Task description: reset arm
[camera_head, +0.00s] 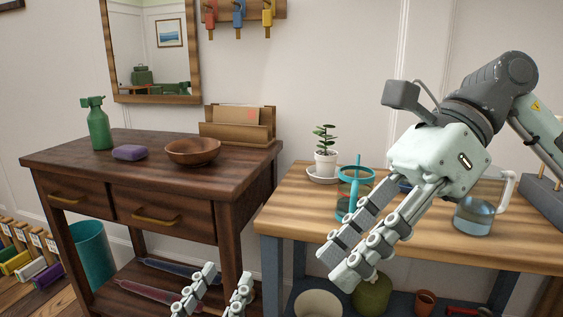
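My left gripper (220,282) is at the bottom edge of the head view. Its two pale fingers stand apart with nothing visible between them, in front of the dark wooden table. My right gripper (340,264) reaches in from the upper right and points down and left, in front of the light wooden bench. Its two fingers lie side by side in this view, so I cannot tell whether they are open or shut. I see no object held in it.
The dark table (75,160) carries a green spray bottle (99,128), purple bar (130,153), wooden bowl (193,151) and letter holder (237,132). The light bench (282,212) holds a potted plant (325,160), turquoise cup (346,190) and glass jug (474,219). A teal bin (93,252) stands left.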

